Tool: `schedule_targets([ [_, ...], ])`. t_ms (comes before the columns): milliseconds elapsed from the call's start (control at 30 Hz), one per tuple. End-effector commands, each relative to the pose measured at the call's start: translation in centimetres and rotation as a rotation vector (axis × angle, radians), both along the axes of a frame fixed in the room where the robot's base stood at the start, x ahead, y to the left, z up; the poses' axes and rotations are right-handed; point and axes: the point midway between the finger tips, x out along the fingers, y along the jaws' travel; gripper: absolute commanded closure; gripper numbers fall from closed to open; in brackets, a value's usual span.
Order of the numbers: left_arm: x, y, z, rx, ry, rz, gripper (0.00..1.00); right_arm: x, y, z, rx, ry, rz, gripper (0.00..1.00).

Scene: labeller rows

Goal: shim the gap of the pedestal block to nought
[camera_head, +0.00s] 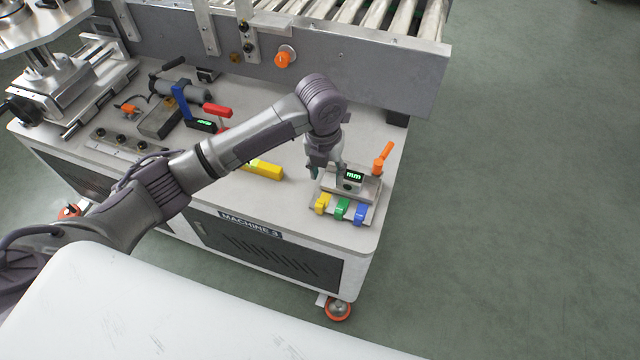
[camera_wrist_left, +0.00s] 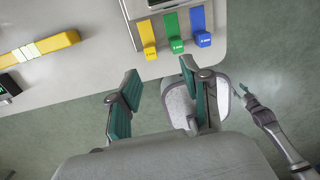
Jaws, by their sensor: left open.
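The pedestal block (camera_head: 368,188) stands at the right end of the machine table, with a small green-lit display (camera_head: 353,176) reading "mm"; no number is legible. Yellow (camera_head: 322,203), green (camera_head: 342,208) and blue (camera_head: 361,212) tabs, apparently the shims, sit side by side at its front. The wrist view also shows the yellow (camera_wrist_left: 148,40), green (camera_wrist_left: 173,32) and blue (camera_wrist_left: 202,25) tabs. My left gripper (camera_head: 313,172) is just left of the block, open and empty, its fingers (camera_wrist_left: 160,70) apart. My right gripper (camera_wrist_left: 245,96) appears small in the wrist view; its opening is unclear.
An orange lever (camera_head: 383,157) rises behind the block. A yellow bar (camera_head: 264,170) lies left of my gripper. A red handle (camera_head: 217,110) and a second display (camera_head: 200,125) are farther left. A roller conveyor (camera_head: 380,62) borders the back; the table's front edge is close.

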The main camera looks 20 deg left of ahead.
Motion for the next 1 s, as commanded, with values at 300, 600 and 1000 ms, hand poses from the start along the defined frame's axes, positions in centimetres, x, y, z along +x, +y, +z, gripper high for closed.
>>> schedule_targets([
  [300, -0.6, 1.5, -1.7, 0.059, 0.056, -0.054, 0.52, -2.4, -0.6, -0.1, -0.015, 0.064, -0.004, 0.6],
  [600, -0.6, 1.5, -8.1, 0.057, 0.054, -0.052, 0.52, -2.3, -0.6, -0.6, -0.014, 0.062, -0.003, 0.6],
  [1000, -0.5, 1.5, -12.8, 0.056, 0.048, -0.052, 0.52, -2.3, -0.6, -1.0, -0.014, 0.061, -0.003, 0.6],
])
